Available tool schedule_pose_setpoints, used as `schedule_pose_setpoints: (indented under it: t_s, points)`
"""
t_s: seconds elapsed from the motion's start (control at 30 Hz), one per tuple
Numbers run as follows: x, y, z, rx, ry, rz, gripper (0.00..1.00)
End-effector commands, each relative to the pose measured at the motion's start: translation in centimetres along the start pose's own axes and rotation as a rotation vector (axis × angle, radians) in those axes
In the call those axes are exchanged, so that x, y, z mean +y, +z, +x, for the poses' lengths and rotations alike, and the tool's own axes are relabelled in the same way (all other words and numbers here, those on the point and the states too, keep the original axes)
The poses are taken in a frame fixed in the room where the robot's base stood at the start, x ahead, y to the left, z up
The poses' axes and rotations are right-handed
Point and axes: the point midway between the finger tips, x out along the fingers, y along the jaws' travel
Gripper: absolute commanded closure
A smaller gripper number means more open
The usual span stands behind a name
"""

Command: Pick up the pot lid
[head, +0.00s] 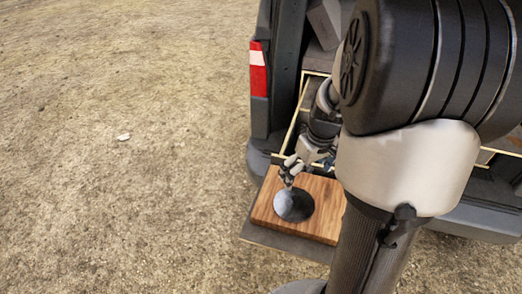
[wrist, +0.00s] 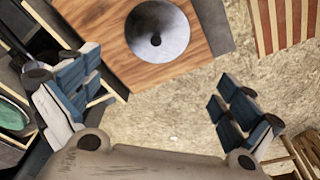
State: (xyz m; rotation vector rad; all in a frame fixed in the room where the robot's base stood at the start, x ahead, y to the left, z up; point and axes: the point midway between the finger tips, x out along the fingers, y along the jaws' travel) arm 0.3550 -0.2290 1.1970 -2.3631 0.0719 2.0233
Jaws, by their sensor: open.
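The pot lid (head: 297,207) is a round grey metal disc lying flat on a wooden board (head: 325,217) at the van's rear. The knob lies beyond the fingers, toward the top.
The board lies on a dark flat surface (head: 285,239) behind the van's bumper (head: 460,218). Wood-edged compartments stand inside the van, beyond my gripper. A green round thing (wrist: 12,115) shows at left in the wrist view, striped wood (wrist: 283,22) at upper right. Open gravel lies left.

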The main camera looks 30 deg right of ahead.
Motion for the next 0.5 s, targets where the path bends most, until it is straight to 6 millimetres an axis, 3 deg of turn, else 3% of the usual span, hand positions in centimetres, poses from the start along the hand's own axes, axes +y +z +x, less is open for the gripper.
schedule_pose_setpoints:
  t_s: [0.3, 0.5]
  points:
    - [-0.1, 0.2, 7.3, -0.006, -0.004, 0.001, 0.00]
    - [-0.1, 0.1, 10.6, -0.004, -0.002, -0.001, 0.00]
